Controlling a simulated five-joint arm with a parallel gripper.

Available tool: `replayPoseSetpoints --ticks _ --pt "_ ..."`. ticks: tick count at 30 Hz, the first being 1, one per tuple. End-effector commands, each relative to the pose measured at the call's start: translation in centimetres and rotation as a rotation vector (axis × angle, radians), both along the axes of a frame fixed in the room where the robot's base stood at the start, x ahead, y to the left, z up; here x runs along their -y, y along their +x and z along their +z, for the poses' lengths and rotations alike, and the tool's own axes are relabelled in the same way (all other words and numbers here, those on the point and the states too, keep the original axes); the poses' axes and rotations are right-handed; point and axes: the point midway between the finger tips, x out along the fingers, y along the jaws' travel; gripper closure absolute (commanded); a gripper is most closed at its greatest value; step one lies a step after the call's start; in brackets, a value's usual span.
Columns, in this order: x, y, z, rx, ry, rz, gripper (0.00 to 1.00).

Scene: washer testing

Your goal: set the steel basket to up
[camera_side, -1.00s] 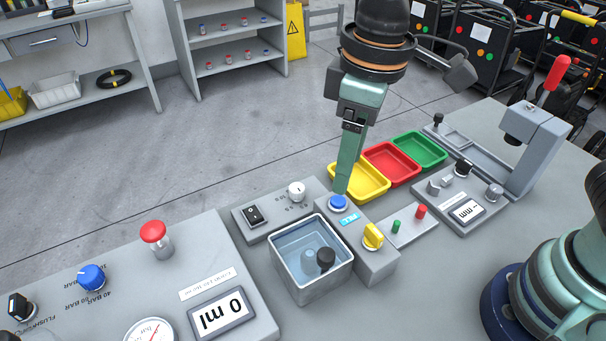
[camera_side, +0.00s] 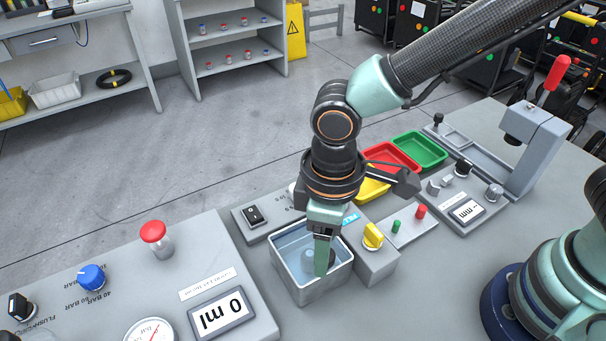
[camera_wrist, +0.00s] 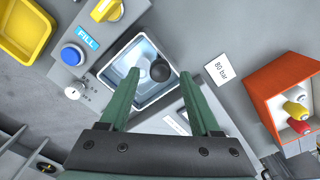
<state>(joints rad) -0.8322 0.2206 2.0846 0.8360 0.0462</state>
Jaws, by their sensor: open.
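A square grey metal tank (camera_side: 320,292) holding bluish water stands mid-bench. The wrist view shows its inside, with a round black knob (camera_wrist: 160,71) inside. The steel basket is not clearly distinguishable from the tank interior; I cannot tell its height. My gripper (camera_side: 321,272) points down into the tank in the side view, and its fingers largely hide the knob there. In the wrist view my gripper (camera_wrist: 163,78) has its green fingers spread wide, one on each side of the knob in the picture. I cannot tell whether they touch it.
A grey box with a yellow knob (camera_side: 373,236) and a FILL label adjoins the tank. A blue button (camera_wrist: 70,55) is near that label. A rocker switch (camera_side: 252,215) is behind, and a panel with a 0 ml display (camera_side: 221,312) is left. Coloured trays (camera_side: 420,150) stand behind right.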

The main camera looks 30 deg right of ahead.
Motion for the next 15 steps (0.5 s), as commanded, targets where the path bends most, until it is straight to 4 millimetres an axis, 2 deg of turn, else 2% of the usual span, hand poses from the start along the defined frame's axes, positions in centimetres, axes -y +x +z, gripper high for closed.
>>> replayPoseSetpoints --ticks 4,13,14,15 --pt "0.06 -0.04 -1.02 -0.001 -0.001 0.000 0.36" --pt "0.04 -0.03 -1.20 -0.001 -0.001 0.000 0.36" --pt "0.03 -0.02 -1.19 -0.001 -0.001 0.000 0.44" --pt "0.03 -0.02 -1.19 0.000 0.000 0.000 0.59"
